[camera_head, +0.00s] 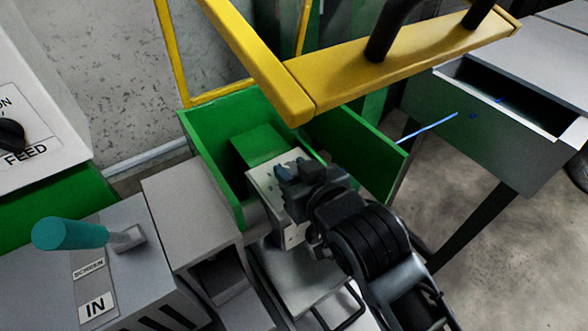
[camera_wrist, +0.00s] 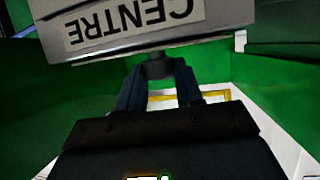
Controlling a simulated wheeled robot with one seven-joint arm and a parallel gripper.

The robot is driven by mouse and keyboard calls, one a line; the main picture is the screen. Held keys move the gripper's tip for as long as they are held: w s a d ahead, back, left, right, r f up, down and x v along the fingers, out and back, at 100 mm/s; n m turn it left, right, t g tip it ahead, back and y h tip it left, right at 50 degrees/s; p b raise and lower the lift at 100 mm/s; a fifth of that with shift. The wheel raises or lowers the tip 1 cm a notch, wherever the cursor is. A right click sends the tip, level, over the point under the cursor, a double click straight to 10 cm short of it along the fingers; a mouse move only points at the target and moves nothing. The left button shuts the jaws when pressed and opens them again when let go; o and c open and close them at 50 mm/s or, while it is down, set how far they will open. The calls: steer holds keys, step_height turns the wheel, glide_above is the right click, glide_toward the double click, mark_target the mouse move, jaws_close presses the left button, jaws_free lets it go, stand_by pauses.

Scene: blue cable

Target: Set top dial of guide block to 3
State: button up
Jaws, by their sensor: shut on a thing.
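The guide block (camera_head: 264,186) is a pale grey box inside the green machine housing, in the middle of the head view. In the wrist view its face (camera_wrist: 222,14) fills the top and bears an upside-down CENTRE label (camera_wrist: 130,22). A small dark dial (camera_wrist: 159,67) sticks out below that label. My gripper (camera_head: 288,172) reaches the block from the right. In the wrist view its two blue-grey fingers (camera_wrist: 160,80) stand on either side of the dial and are shut on it. No numbers on the dial show, so its setting cannot be read.
A yellow guard frame (camera_head: 400,66) stands above and behind the block. Green walls (camera_head: 362,155) enclose it closely. At left are a teal-handled lever (camera_head: 70,234) and a FEED knob (camera_head: 12,136). A blue cable (camera_head: 430,126) runs towards a grey trough (camera_head: 505,118) at right.

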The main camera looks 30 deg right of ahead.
steer(key=shift+n+y+p, duration=0.45)
steer(key=shift+n+y, duration=0.35)
steer(key=shift+y, duration=0.1)
steer(key=o, duration=1)
steer(key=shift+o, duration=0.2)
steer(key=shift+d, duration=0.1)
steer(key=b+v, duration=0.1)
steer(key=v, duration=0.6)
steer(key=shift+s, duration=0.4)
steer(key=shift+r, duration=0.1)
steer(key=s+f+t, duration=0.1)
steer(key=s, duration=2.3)
steer(key=shift+s+f+t, duration=0.3)
